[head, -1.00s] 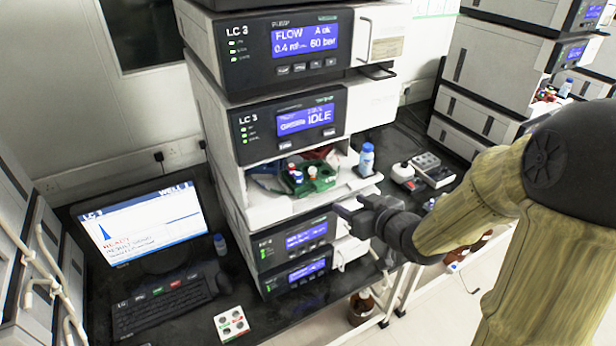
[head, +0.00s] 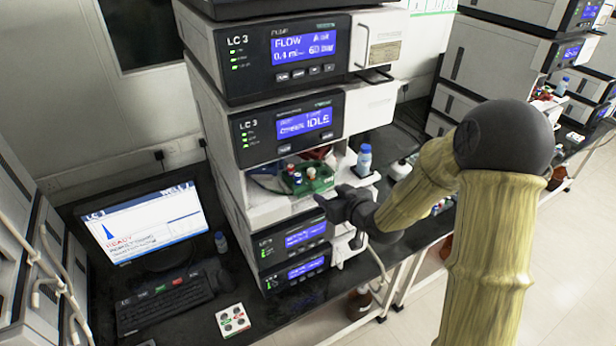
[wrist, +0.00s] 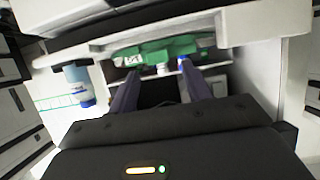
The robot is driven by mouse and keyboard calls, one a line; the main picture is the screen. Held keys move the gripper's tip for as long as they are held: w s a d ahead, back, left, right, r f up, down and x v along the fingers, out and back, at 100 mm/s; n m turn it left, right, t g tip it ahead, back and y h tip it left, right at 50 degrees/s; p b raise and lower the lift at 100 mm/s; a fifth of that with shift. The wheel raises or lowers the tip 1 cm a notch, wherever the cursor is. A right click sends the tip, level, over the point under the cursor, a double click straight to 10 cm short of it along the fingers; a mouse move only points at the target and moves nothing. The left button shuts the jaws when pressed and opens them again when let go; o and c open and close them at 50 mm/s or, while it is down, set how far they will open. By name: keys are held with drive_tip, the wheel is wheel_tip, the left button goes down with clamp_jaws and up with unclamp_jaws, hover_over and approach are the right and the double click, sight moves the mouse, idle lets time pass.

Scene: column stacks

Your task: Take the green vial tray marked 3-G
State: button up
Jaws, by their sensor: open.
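The green vial tray (head: 314,186) sits in the open bay of the LC 3 stack, with red-, white- and blue-capped vials. In the wrist view the green tray (wrist: 168,48) shows upside down, ahead of my fingers; a small white label is on it, too small to read surely. My gripper (head: 328,202) is at the bay's front edge, just in front of the tray and a little below it in the picture. In the wrist view my gripper (wrist: 160,72) is open, its two fingers apart with nothing held between them.
A blue-capped bottle (head: 364,160) stands on the bay's right ledge, close to my gripper; this bottle also shows in the wrist view (wrist: 80,86). Instrument modules lie above and below the bay. A monitor (head: 145,222) and keyboard (head: 165,300) are on the left bench.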

sight(321, 189)
drive_tip(key=shift+p+x, duration=0.75)
drive_tip(key=shift+p, duration=0.1)
drive_tip(key=p+x, duration=0.2)
drive_tip(key=shift+w+a, duration=0.1)
drive_tip(key=shift+w, duration=0.35)
drive_tip(key=shift+w+a+f, duration=0.25)
drive_tip(key=shift+w+f, duration=0.1)
drive_tip(key=c, duration=0.9)
